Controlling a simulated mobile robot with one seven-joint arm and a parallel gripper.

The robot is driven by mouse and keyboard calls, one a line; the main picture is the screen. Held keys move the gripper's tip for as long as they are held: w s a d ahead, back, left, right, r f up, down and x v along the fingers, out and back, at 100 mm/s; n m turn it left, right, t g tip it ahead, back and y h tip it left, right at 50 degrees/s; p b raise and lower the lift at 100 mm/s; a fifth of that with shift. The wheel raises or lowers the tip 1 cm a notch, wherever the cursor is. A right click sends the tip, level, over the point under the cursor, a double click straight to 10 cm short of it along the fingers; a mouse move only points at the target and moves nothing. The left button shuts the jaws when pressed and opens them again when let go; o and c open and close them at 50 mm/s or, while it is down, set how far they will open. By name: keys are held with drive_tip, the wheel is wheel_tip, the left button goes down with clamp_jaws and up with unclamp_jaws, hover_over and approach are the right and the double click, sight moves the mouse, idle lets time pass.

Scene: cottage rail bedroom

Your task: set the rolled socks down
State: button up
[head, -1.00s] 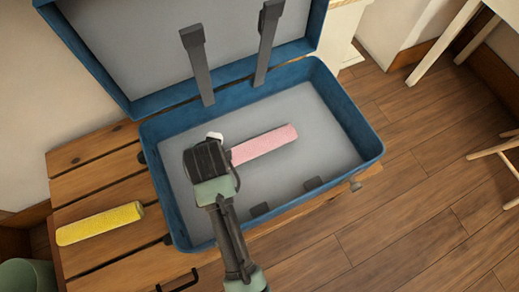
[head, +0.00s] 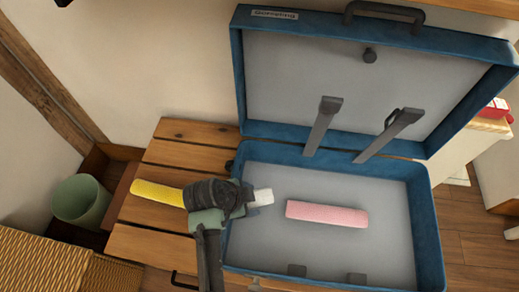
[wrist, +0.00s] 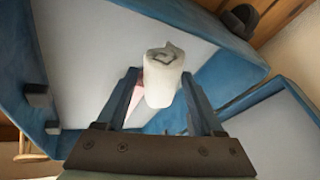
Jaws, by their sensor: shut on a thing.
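The rolled socks (head: 263,197) are a small white roll, seen at the tip of my gripper (head: 248,197) in the head view. In the wrist view the socks (wrist: 163,75) sit between the two fingers, with a spiral end showing. My gripper is shut on them. It is over the left wall of an open blue suitcase (head: 432,235), with the socks over the left end of its grey inside. I cannot tell how high they are above the suitcase floor. My gripper hides part of the left wall.
A pink roll (head: 327,214) lies inside the suitcase, right of the socks. A yellow roll (head: 158,193) lies on the slatted wooden bench (head: 190,155) to the left. The raised lid (head: 375,85) stands behind with two straps. A green bin (head: 80,202) is at far left.

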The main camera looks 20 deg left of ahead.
wheel_tip(320, 180, down, 8)
drive_tip(key=shift+r+b, duration=0.15)
drive_tip(key=shift+b, duration=0.8)
drive_tip(key=o, duration=1.3)
drive_tip(key=shift+o, duration=0.2)
drive_tip(key=p+v, duration=0.3)
drive_tip(key=v, duration=0.9)
drive_tip(key=shift+p, duration=0.3)
